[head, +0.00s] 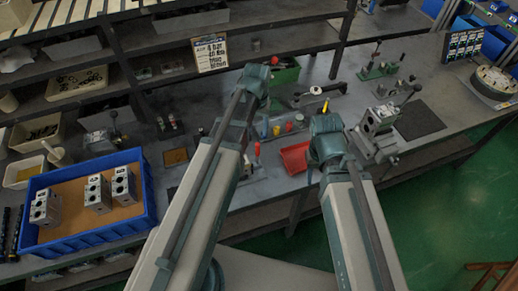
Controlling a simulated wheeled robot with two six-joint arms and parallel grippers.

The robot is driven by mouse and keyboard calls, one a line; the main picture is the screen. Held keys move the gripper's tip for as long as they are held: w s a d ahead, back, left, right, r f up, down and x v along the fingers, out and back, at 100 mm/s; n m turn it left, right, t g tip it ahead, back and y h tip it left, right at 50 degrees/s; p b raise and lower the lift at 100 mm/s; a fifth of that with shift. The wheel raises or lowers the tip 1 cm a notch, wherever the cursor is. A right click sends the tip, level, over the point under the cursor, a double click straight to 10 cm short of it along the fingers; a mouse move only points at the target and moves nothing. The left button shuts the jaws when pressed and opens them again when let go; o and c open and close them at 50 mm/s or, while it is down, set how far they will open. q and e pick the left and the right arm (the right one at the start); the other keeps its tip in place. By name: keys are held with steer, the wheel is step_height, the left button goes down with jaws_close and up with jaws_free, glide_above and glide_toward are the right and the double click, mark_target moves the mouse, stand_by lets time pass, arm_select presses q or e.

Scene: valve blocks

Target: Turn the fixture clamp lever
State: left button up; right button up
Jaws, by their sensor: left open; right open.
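A grey metal fixture (384,147) stands at the right of the bench with a machined valve block (376,119) in it. A lever with a black handle (413,92) rises at a slant from its right side. A green fixture (381,69) farther back has upright levers, one with a red tip; I cannot tell for certain which lever is the clamp lever. My two arms reach over the bench in the middle, the right one ending just left of the grey fixture. I cannot make out either gripper's fingers; my arm links hide them.
A blue tray (148,209) with several valve blocks (97,195) stands at the left. A red bin (294,158) lies between my arms. A dark mat (419,120) lies right of the grey fixture.

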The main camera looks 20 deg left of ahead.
mark_target(258, 150)
arm_select(q)
step_height(258, 150, down, 14)
steer(key=b, duration=1.3)
steer(key=shift+r, duration=0.25)
jaws_close()
stand_by(0.5)
